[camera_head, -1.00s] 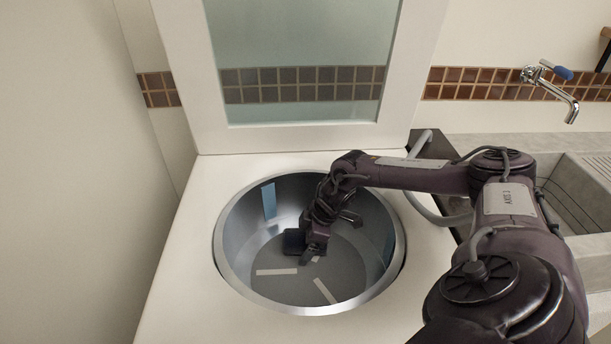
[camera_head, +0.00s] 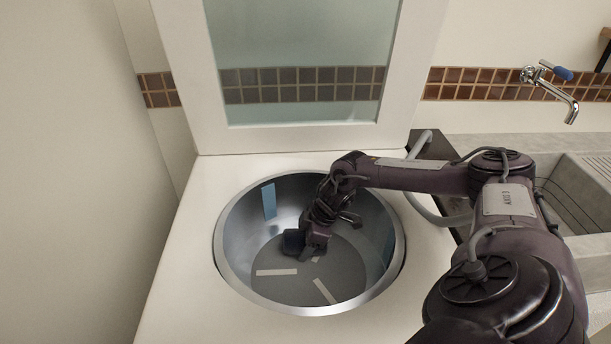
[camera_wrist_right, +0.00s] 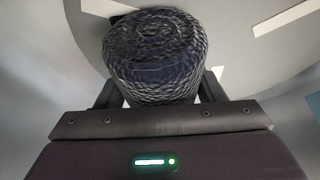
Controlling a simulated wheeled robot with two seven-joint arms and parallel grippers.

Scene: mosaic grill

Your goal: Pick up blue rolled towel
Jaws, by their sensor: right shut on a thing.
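The blue rolled towel (camera_wrist_right: 152,55) shows large in the right wrist view, its spiral end facing up in the picture. It sits between the fingers of my right gripper (camera_wrist_right: 158,88), which is shut on it. In the head view the towel (camera_head: 293,241) is a small dark roll inside the round metal basin (camera_head: 228,262). My right gripper (camera_head: 309,247) is low in the basin there, and its fingers are partly hidden. I cannot tell whether the towel touches the basin floor. My left gripper is not in view.
The basin's rim surrounds my right gripper. Pale strips (camera_head: 276,272) mark the basin floor. A white framed glass panel (camera_head: 300,137) stands behind the basin. A grey sink (camera_head: 590,215) with a blue-handled tap (camera_head: 550,88) is at the right. The white counter (camera_head: 185,270) around the basin is clear.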

